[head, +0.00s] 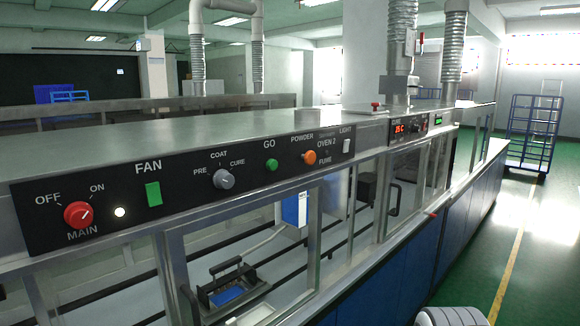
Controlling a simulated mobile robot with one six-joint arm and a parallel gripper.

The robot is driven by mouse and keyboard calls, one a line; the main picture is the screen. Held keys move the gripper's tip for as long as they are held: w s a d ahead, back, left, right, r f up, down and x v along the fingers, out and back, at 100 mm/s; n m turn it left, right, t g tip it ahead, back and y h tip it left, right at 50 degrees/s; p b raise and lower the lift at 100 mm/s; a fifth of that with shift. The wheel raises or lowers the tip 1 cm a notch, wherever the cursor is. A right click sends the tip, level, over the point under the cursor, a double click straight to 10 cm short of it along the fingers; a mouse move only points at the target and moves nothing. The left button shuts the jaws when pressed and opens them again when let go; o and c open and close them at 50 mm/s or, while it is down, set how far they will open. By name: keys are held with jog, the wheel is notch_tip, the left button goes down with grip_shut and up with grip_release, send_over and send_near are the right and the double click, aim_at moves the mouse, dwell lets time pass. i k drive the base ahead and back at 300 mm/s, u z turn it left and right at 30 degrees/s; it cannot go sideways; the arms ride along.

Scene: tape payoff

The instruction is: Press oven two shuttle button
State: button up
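The near control panel (190,188) on the long steel oven line reads "OVEN 2" at its right part. It carries a red MAIN knob (78,214), a green FAN button (153,194), a grey COAT knob (224,179), a round green GO button (271,164), an orange POWDER knob (310,157) and a white LIGHT switch (346,146). I can read no "shuttle" label; the small text above "OVEN 2" is too small to read. A red button (376,104) stands on the top ledge farther along.
Below the panel, a glass window (290,262) shows a black-handled tray (232,287) inside. A farther panel has a red display (397,127). Blue cabinets (400,262) run below. Green floor (525,240) is open at right, with a blue wire cart (533,132) at the back.

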aim_at(272, 164)
jog(key=z, duration=0.05)
jog(key=k, duration=1.35)
jog(key=z, duration=0.5)
jog(key=i, duration=1.65)
jog(key=u, duration=0.55)
